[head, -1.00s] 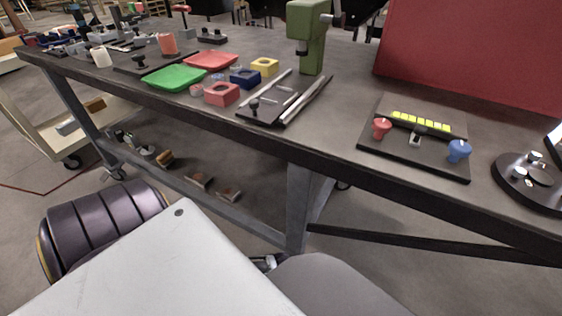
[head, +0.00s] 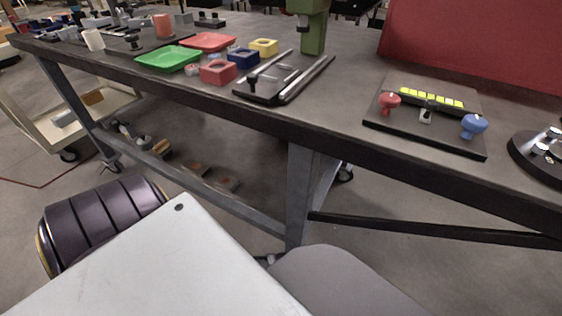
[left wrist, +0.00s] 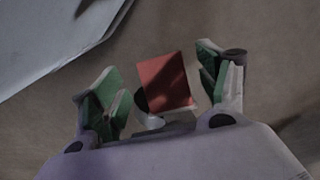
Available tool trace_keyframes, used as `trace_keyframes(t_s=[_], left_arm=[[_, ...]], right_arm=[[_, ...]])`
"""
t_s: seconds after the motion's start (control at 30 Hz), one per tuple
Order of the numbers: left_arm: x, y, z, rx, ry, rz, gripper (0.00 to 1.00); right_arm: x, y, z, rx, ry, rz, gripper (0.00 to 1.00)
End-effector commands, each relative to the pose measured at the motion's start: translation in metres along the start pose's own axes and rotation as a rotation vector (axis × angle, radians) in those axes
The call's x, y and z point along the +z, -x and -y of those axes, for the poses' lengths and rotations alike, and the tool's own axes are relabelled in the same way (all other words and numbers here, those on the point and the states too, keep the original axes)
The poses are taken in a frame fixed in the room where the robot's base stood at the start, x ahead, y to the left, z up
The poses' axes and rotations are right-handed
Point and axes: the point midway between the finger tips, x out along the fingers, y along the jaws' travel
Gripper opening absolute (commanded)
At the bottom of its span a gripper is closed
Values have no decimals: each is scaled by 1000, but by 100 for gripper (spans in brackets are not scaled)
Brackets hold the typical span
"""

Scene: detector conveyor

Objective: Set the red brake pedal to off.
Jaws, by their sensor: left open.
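A flat red pedal plate (left wrist: 165,82) shows in the left wrist view, tilted, with a pale round part under its lower end. My left gripper (left wrist: 160,90) is open, its green-padded fingers on either side of the red plate. I see no clear contact between either finger and the plate. In the head view several small brownish-red blocks, one of them here (head: 222,183), lie low on the floor under the table; I cannot tell which is the red pedal. Neither gripper shows in the head view.
A long dark table (head: 345,135) on metal legs runs across the head view. On it are a board with red and blue knobs (head: 425,118), a green tray (head: 168,59) and a green press (head: 312,30). A pale cart (head: 60,135) stands at left.

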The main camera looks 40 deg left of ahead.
Motion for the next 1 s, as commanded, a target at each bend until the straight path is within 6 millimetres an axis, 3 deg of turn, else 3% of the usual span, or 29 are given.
trace_keyframes(t_s=[0.3, 0.77, 1.0], left_arm=[[0, -21, 0, 0, 0, 1, 75], [0, -25, 0, 0, 0, 0, 75], [0, -25, 0, 0, 0, 0, 48]], right_arm=[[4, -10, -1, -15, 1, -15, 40], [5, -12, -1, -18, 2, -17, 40], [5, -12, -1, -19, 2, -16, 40]])
